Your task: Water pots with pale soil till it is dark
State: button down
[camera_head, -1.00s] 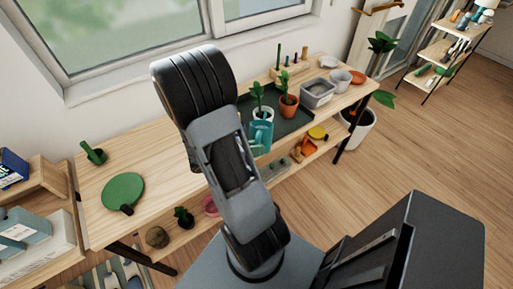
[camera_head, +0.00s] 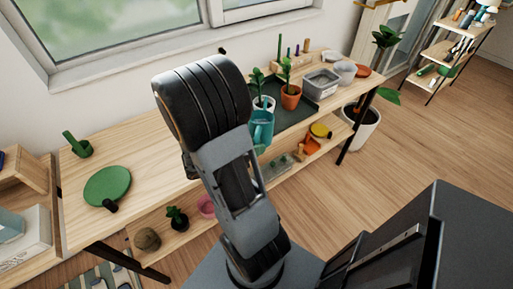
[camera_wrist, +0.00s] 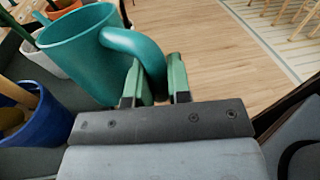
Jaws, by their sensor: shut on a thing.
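A teal watering can (camera_head: 262,128) is in front of a white pot (camera_head: 259,103) and near a terracotta pot (camera_head: 290,99), both holding green plants. In the wrist view the can (camera_wrist: 85,60) fills the upper left, and my gripper (camera_wrist: 156,85) is shut on its handle (camera_wrist: 143,48). The can looks roughly upright; no water shows. A white pot (camera_wrist: 38,60) is just left of it. The soil's shade is too small or hidden to tell in both pots. In the head view my arm hides my gripper.
The pots stand on a dark tray (camera_head: 297,116) on the wooden bench (camera_head: 145,150). A grey bin (camera_head: 321,83) is to their right. A green disc (camera_head: 107,187) lies at the bench's left. A blue container (camera_wrist: 45,125) with contents is close at lower left in the wrist view.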

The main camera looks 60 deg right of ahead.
jog(key=shift+d+f+m+h+b, duration=0.1)
jog(key=shift+f+m+h+b, duration=0.2)
jog(key=shift+f+m+b, duration=0.5)
jog(key=shift+r+p, duration=1.4)
jog(key=shift+p, duration=0.1)
